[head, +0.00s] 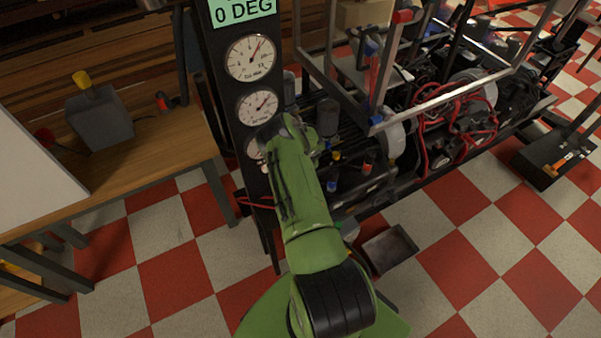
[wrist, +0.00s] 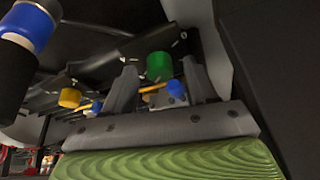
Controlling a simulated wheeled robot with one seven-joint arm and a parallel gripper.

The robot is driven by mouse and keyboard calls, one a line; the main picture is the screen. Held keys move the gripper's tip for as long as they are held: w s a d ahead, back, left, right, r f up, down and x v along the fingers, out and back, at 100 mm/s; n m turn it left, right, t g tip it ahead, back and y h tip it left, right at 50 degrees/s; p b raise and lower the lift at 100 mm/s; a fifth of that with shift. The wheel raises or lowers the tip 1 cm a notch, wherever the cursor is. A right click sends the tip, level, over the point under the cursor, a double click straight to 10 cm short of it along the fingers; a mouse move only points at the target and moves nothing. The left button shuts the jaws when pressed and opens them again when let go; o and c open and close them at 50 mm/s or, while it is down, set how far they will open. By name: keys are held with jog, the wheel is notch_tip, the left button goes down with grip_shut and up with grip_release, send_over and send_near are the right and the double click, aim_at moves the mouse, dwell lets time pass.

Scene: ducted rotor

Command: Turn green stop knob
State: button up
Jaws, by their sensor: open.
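The green knob (wrist: 159,66) shows in the wrist view as a short round cap on a dark panel. My gripper (wrist: 157,78) is open, with one finger to each side of the green knob as seen from the wrist. The knob appears just beyond the fingertips, and I cannot tell whether either finger touches it. Nothing is seen held. In the head view, my green arm reaches to the panel beside the gauges and the green knob cannot be made out there. A display (head: 243,9) above the gauges reads 0 DEG.
A yellow knob (wrist: 69,97) sits left of my fingers, and a blue-and-white part (wrist: 30,24) hangs close at upper left. The gauge column (head: 225,75) stands beside my arm. A metal frame (head: 450,90) with red hoses lies to the right.

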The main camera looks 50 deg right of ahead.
jog(key=shift+f, duration=0.1)
jog(key=c, duration=1.1)
jog(key=shift+o, duration=0.2)
jog(key=n, duration=0.1)
jog(key=n+y+b, duration=0.1)
jog(key=n, duration=0.1)
jog(key=n+y+b, duration=0.1)
jog(key=n, duration=0.1)
jog(key=shift+d+t, duration=0.3)
jog(key=shift+t, duration=0.1)
jog(key=shift+n+y, duration=0.8)
jog(key=shift+n, duration=1.4)
jog(key=o, duration=1.1)
jog(key=shift+c, duration=0.2)
